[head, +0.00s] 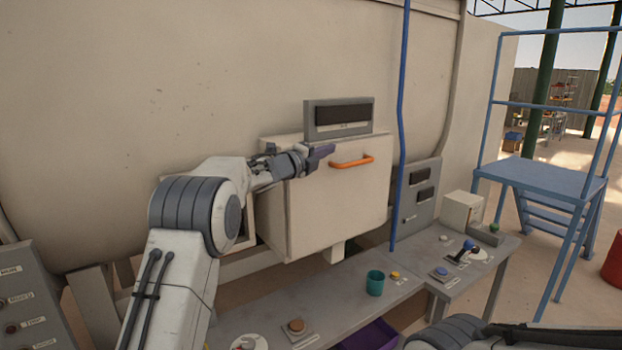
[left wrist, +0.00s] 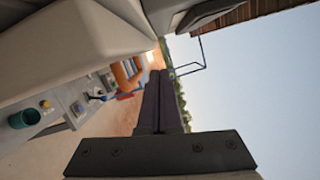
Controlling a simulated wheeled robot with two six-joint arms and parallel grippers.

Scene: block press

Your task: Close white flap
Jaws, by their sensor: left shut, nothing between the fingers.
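The white flap (head: 345,205) is a cream panel with an orange handle (head: 351,161) near its top edge. It stands out from the large cream machine body. How far it is open I cannot tell. My left gripper (head: 318,152) is shut and empty at the flap's upper left, left of the handle. Whether it touches the flap is unclear. My right gripper is out of view.
A grey display box (head: 339,117) sits just above the flap. A blue pipe (head: 401,130) runs down to its right. Below is a grey bench (head: 335,308) with a teal cup (head: 375,283), buttons and a lever. A blue stair platform (head: 545,177) stands at right.

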